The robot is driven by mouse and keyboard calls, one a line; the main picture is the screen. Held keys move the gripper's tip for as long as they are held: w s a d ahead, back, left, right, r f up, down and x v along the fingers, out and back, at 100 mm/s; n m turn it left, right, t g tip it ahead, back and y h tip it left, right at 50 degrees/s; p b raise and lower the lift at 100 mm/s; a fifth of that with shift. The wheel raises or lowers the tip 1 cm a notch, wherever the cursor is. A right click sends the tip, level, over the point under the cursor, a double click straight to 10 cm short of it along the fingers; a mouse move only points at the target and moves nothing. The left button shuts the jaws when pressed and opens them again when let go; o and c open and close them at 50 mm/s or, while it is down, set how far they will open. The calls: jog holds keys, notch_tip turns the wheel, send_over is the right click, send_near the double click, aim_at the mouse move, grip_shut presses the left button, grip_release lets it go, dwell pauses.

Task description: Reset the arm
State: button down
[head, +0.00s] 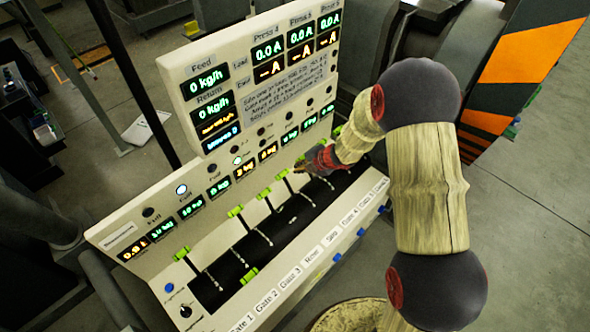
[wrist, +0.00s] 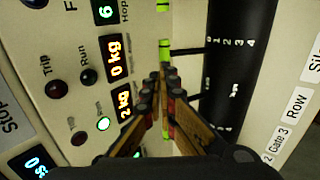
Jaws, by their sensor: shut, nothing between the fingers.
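My arm reaches from the lower right of the head view toward a control console (head: 130,222). My gripper (head: 299,168) is at the console, just above its row of green-handled levers. In the wrist view my gripper (wrist: 162,72) shows its two fingers meeting at the tips, shut and empty. A green lever handle (wrist: 164,52) lies just beyond the fingertips in that view. I cannot tell whether the fingertips touch a lever. My forearm and gripper hide part of the console's right side in the head view.
The console's upright panel (head: 250,85) carries lit displays, lamps and labels. Its sloped black lever strip (head: 290,218) holds several levers with green handles. A striped orange and black panel (head: 530,55) stands at the right. Grey floor (head: 535,220) is open at the right.

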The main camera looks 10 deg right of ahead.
jog(key=shift+s+d+r, duration=0.1)
jog(key=shift+s+r, duration=0.2)
jog(key=shift+r, duration=0.3)
